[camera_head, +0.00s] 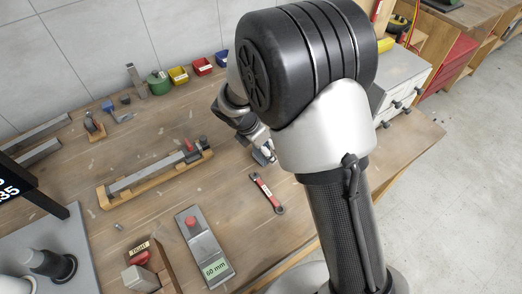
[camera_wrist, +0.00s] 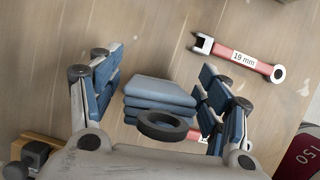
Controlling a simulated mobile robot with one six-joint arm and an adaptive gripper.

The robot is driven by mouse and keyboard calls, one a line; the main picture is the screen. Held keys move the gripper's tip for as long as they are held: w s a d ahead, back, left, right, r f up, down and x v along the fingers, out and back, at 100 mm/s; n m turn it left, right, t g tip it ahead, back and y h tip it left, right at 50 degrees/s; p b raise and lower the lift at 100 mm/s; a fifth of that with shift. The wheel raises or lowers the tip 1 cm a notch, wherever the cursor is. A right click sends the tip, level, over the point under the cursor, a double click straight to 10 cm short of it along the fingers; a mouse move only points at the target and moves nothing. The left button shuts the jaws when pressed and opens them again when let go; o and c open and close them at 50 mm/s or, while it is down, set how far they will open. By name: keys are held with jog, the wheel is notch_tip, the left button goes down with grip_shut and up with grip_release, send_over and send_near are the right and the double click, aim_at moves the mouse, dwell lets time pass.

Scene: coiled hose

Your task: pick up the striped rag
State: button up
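In the head view my gripper (camera_head: 263,153) is low over the workbench, and my arm hides most of that spot.
A red 19 mm wrench (camera_wrist: 240,58) lies beside the gripper, and red parts show below the cloth. On the bench (camera_head: 150,215) are a wooden-based bar (camera_head: 155,178), a grey gauge (camera_head: 205,247) and coloured bins (camera_head: 179,75). Bare wood shows around the wrench.

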jog(key=c, duration=1)
